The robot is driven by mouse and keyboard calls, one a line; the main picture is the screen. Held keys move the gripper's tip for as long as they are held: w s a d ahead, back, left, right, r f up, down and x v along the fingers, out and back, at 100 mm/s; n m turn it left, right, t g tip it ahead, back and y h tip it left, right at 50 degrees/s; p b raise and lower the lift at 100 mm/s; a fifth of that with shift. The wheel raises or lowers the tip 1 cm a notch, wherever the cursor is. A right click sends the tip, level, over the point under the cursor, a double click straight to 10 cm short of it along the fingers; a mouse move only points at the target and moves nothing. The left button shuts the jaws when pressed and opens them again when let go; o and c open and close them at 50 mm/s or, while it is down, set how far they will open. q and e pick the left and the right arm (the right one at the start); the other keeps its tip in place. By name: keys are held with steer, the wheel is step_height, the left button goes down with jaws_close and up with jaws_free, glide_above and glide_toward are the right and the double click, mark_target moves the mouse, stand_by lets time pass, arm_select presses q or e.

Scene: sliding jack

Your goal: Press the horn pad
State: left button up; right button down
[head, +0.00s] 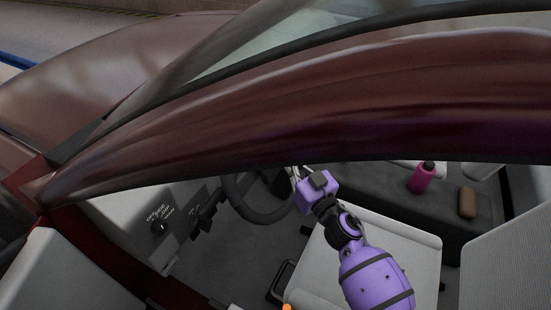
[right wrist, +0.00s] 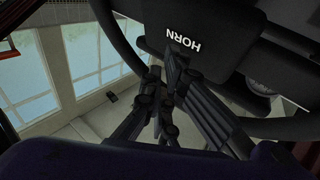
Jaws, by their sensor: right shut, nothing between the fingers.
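The horn pad (right wrist: 205,28) is the dark centre of the steering wheel, with white HORN lettering, at the top of the right wrist view. In the head view the steering wheel (head: 254,212) shows only in part, below the car's roof edge, and the pad cannot be made out. My right gripper (right wrist: 167,62) is shut and empty, its fingertips at the pad's edge near the lettering. I cannot tell whether they touch it. In the head view the right gripper (head: 294,174) reaches in beside the wheel. My left gripper is not in view.
The dark red roof pillar (head: 300,110) crosses above my right arm. A light seat (head: 400,242) lies under the arm. A pink bottle (head: 421,180) and a brown object (head: 467,202) are to the right. A dash panel with a knob (head: 160,227) is left of the wheel.

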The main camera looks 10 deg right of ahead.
steer(key=shift+w+a, duration=0.1)
steer(key=shift+w+a+f, duration=0.15)
steer(key=shift+a+f, duration=0.05)
steer(key=shift+a, duration=0.05)
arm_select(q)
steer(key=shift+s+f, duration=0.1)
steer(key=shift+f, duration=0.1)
arm_select(e)
steer(key=shift+w+a+f, duration=0.15)
steer(key=shift+w+a, duration=0.1)
steer(key=shift+a, duration=0.1)
stand_by(0.7)
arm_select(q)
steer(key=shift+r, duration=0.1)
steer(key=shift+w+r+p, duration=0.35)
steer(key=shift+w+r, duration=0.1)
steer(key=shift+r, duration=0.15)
arm_select(e)
steer(key=shift+s+d+r, duration=0.3)
steer(key=shift+s+d, duration=0.15)
steer(key=shift+d, duration=0.2)
